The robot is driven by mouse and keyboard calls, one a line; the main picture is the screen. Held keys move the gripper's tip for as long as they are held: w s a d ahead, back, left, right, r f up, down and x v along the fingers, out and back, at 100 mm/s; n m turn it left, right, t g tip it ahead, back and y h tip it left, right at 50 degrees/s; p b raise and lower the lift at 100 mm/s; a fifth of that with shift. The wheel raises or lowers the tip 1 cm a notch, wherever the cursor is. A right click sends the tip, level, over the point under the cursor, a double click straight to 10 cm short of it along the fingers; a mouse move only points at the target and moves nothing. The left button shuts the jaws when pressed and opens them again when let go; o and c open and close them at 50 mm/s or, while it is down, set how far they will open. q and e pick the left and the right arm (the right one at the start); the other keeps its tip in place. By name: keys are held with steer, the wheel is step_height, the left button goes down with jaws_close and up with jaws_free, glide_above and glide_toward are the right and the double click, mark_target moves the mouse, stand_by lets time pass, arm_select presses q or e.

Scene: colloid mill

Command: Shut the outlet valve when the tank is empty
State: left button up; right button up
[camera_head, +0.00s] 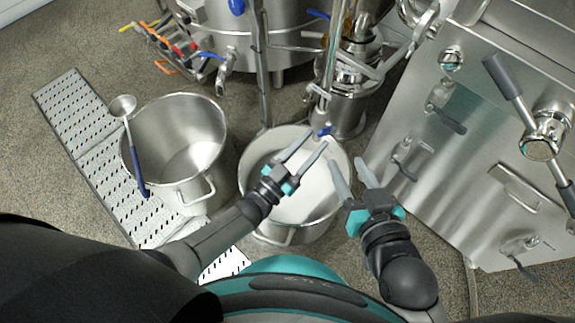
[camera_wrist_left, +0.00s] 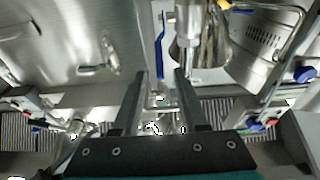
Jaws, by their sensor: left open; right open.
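A small valve with a blue handle (camera_head: 324,131) sits at the lower end of a steel outlet pipe (camera_head: 318,98), above the right pot (camera_head: 250,160). That pot holds something pale. My left gripper (camera_head: 316,141) is open, its fingertips close to the blue handle in the head view; I cannot tell whether they touch it. In the left wrist view a blue lever (camera_wrist_left: 160,50) stands beyond the open fingers (camera_wrist_left: 160,75). My right gripper (camera_head: 345,162) is open and empty over the pot's right rim. A steel tank (camera_head: 270,35) stands at the back; its inside is hidden.
A second, empty-looking pot (camera_head: 180,115) stands left, with a blue-handled ladle (camera_head: 130,140) over its rim. A perforated floor grate (camera_head: 75,105) runs beneath it. A steel cabinet with levers (camera_head: 450,170) fills the right. Another blue-levered valve (camera_head: 222,65) is on the tank.

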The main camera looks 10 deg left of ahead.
arm_select(q)
steer(key=v, duration=0.8)
steer(key=shift+p, duration=0.45)
arm_select(e)
steer(key=shift+s+d+f+g+h, duration=0.1)
steer(key=shift+d+f+g+h, duration=0.15)
steer(key=shift+d+g, duration=0.2)
steer(key=shift+s+d+f+g+h, duration=0.1)
steer(key=shift+d+f+g+h, duration=0.15)
steer(key=shift+d+g, duration=0.2)
arm_select(q)
steer(key=shift+s, duration=0.1)
steer(key=shift+c, duration=0.2)
